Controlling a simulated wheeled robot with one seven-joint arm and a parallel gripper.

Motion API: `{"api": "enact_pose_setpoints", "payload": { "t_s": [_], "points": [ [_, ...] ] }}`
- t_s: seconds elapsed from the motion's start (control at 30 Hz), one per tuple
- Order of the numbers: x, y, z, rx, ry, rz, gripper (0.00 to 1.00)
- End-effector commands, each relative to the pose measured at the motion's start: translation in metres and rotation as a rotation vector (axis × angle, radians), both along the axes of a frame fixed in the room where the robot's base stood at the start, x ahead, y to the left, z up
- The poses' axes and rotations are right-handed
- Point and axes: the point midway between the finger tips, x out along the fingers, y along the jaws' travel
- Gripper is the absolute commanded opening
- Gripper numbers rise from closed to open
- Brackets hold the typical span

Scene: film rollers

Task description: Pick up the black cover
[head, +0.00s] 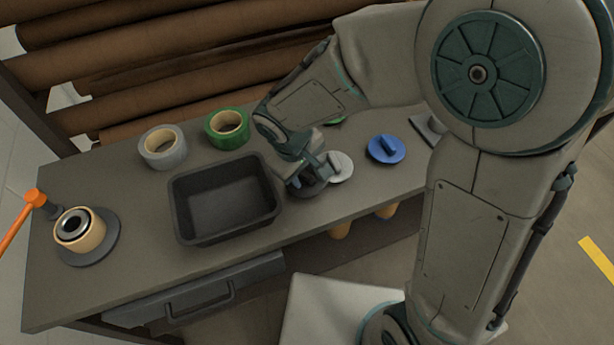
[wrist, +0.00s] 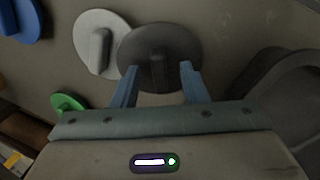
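The black cover (wrist: 148,43) is a dark round disc with a raised grip bar, lying on the bench in the wrist view. In the head view the black cover (head: 307,190) is mostly hidden under my gripper (head: 305,179), just right of the black bin. In the wrist view my gripper (wrist: 158,80) is open, its two blue fingers spread apart at the cover's near side, with the bar between their lines. I cannot tell whether the fingers touch the cover.
A white cover (head: 340,167) lies close beside the black one, with a blue cover (head: 386,149) further right and a green cover (wrist: 68,103) behind. The black bin (head: 178,204) stands close on the left. Tape rolls (head: 163,147) stand at the back left.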

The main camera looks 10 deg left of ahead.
Motion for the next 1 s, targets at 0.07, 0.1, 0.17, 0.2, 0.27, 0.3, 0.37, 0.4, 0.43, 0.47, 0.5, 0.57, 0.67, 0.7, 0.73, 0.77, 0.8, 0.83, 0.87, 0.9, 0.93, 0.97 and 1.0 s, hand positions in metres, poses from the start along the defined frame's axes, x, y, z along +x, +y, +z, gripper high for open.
{"api": "enact_pose_setpoints", "payload": {
  "t_s": [0.07, 0.1, 0.17, 0.2, 0.27, 0.3, 0.37, 0.4, 0.43, 0.47, 0.5, 0.57, 0.67, 0.7, 0.73, 0.77, 0.8, 0.83, 0.87, 0.9, 0.93, 0.97, 1.0],
  "points": [
    [0.000, 0.000, -0.001, 0.000, 0.000, 0.000, 0.40],
    [0.000, 0.000, -0.001, 0.000, 0.000, 0.000, 0.40],
    [0.000, 0.000, 0.000, 0.000, 0.000, 0.000, 0.40],
    [0.000, 0.000, 0.000, 0.000, 0.000, 0.000, 0.37],
    [0.000, 0.000, 0.000, 0.000, 0.000, 0.000, 0.21],
    [0.000, 0.000, 0.000, 0.000, 0.000, 0.000, 0.09],
    [0.000, 0.000, 0.000, 0.001, -0.001, 0.000, 0.00],
    [0.000, 0.000, 0.000, 0.001, -0.001, 0.000, 0.00],
    [0.000, 0.000, 0.000, 0.001, -0.001, 0.000, 0.00],
    [0.000, 0.000, 0.000, 0.001, -0.001, 0.000, 0.00],
    [0.000, 0.000, 0.000, 0.001, -0.001, 0.000, 0.00],
    [0.000, 0.000, 0.000, 0.001, -0.001, 0.000, 0.00],
    [0.000, 0.000, 0.000, 0.000, -0.001, 0.000, 0.00],
    [0.000, 0.000, 0.001, 0.000, -0.002, -0.001, 0.00],
    [0.001, 0.000, 0.003, 0.001, -0.002, -0.001, 0.00],
    [0.001, 0.000, 0.004, 0.001, -0.002, -0.001, 0.00],
    [0.001, 0.000, 0.007, 0.002, -0.004, -0.001, 0.00],
    [0.001, 0.000, 0.009, 0.002, -0.004, -0.001, 0.00],
    [0.001, 0.000, 0.012, 0.002, -0.004, -0.002, 0.00],
    [0.001, 0.000, 0.017, 0.002, -0.004, -0.002, 0.00],
    [0.001, 0.000, 0.022, 0.003, -0.004, -0.002, 0.00],
    [0.001, 0.000, 0.027, 0.004, -0.005, -0.003, 0.00],
    [0.002, 0.000, 0.035, 0.004, -0.006, -0.002, 0.00]
  ]
}}
